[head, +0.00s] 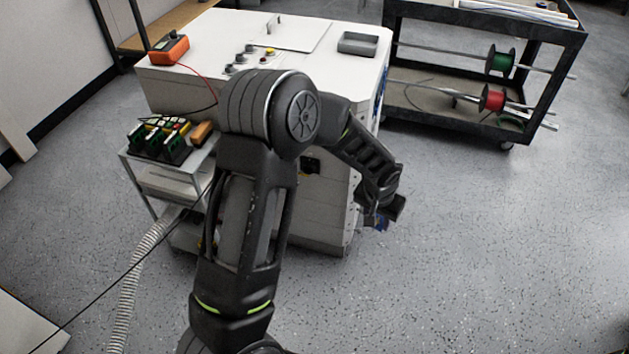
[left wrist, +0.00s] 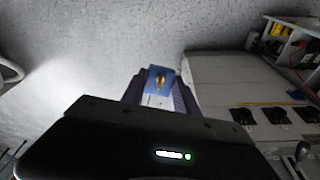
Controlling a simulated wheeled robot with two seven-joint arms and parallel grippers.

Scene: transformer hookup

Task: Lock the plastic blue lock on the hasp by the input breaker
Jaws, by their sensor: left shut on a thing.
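My left gripper (head: 384,214) is at the right end of my left arm, low beside the white cabinet's near right corner. It is shut on the blue lock (head: 377,223), which mostly hides behind the fingers. In the left wrist view the blue lock (left wrist: 161,73) shows between the two dark fingers of the gripper (left wrist: 158,92), with a brass-coloured part and a white label on it. The white cabinet (left wrist: 215,75) is to the right of the lock, apart from it. I cannot make out the hasp or tell which switch is the input breaker. My right gripper is not in view.
Several black switches (left wrist: 275,116) and a grey lever (left wrist: 302,151) are on the cabinet. A small cart (head: 200,176) with tools stands left of the cabinet. A black shelf cart (head: 440,112) with wire spools is behind right. The floor at right is clear.

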